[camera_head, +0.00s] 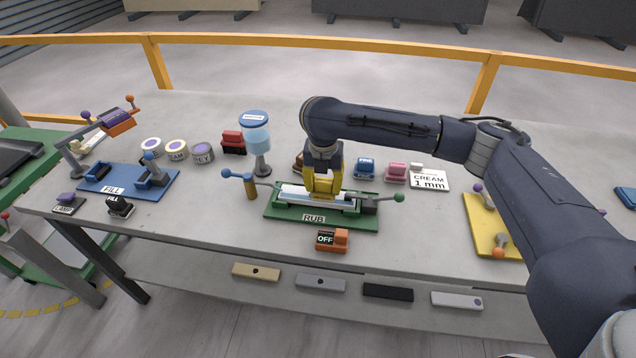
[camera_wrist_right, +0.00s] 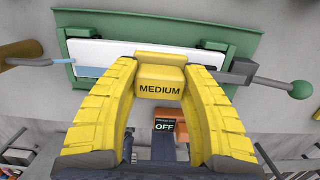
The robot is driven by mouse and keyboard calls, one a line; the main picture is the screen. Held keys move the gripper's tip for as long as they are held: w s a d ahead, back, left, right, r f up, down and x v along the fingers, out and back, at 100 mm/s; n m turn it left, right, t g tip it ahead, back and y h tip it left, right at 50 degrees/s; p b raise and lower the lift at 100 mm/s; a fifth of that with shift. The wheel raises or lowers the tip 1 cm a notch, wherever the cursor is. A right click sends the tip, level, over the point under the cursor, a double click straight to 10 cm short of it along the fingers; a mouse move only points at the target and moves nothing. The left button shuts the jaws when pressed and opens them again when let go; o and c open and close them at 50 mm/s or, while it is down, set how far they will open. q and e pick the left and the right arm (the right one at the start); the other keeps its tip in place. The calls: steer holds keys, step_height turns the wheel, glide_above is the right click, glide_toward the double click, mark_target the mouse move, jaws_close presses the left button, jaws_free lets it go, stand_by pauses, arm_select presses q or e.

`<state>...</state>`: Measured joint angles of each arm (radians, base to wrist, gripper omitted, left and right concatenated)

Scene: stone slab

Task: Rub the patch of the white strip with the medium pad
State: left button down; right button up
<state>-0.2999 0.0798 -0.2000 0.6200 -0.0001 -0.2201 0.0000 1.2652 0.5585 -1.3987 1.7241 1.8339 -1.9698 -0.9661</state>
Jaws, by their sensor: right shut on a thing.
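The white strip (camera_head: 290,190) lies in the green RUB fixture (camera_head: 285,212) near the middle of the slab. It also shows in the right wrist view (camera_wrist_right: 100,49). My right gripper (camera_head: 323,190) is over the strip, pointing down. In the right wrist view its yellow fingers are shut on the medium pad (camera_wrist_right: 160,75), a yellow block labelled MEDIUM. The pad is at the strip, right of its middle; whether it touches the strip I cannot tell. The patch is not clearly seen; a light blue piece (camera_wrist_right: 88,63) shows at the strip's left end. My left gripper is not in view.
An orange OFF switch (camera_head: 332,240) sits in front of the fixture. A blue-topped dispenser (camera_head: 256,135) stands behind it. Blue (camera_head: 365,168) and pink (camera_head: 396,172) blocks and a CREAM 1 mm card (camera_head: 429,180) lie behind right. The blue FILL fixture (camera_head: 125,185) is at left.

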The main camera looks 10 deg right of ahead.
steer(key=shift+s+d, duration=0.35)
steer(key=shift+d, duration=0.55)
steer(key=shift+w+a+f, duration=0.1)
steer(key=shift+w+a, duration=0.35)
steer(key=shift+a, duration=0.65)
steer(key=shift+w+a, duration=0.45)
steer(key=shift+a, duration=0.7)
steer(key=shift+w+a+f, duration=0.1)
steer(key=shift+w+a, duration=0.35)
steer(key=shift+a, duration=0.65)
steer(key=shift+s+d+r, duration=0.1)
steer(key=shift+s+d, duration=0.15)
steer(key=shift+d, duration=0.35)
steer(key=shift+s+d+r, duration=0.1)
steer(key=shift+s+d, duration=0.1)
steer(key=shift+d, duration=0.4)
steer(key=shift+s+d, duration=0.25)
steer(key=shift+d, duration=0.35)
steer(key=shift+s+d+f, duration=0.1)
steer(key=shift+s+d, duration=0.25)
steer(key=shift+d, duration=0.4)
steer(key=shift+s+d+f, duration=0.1)
steer(key=shift+s+d, duration=0.2)
steer(key=shift+d, duration=0.45)
steer(key=shift+a, duration=0.1)
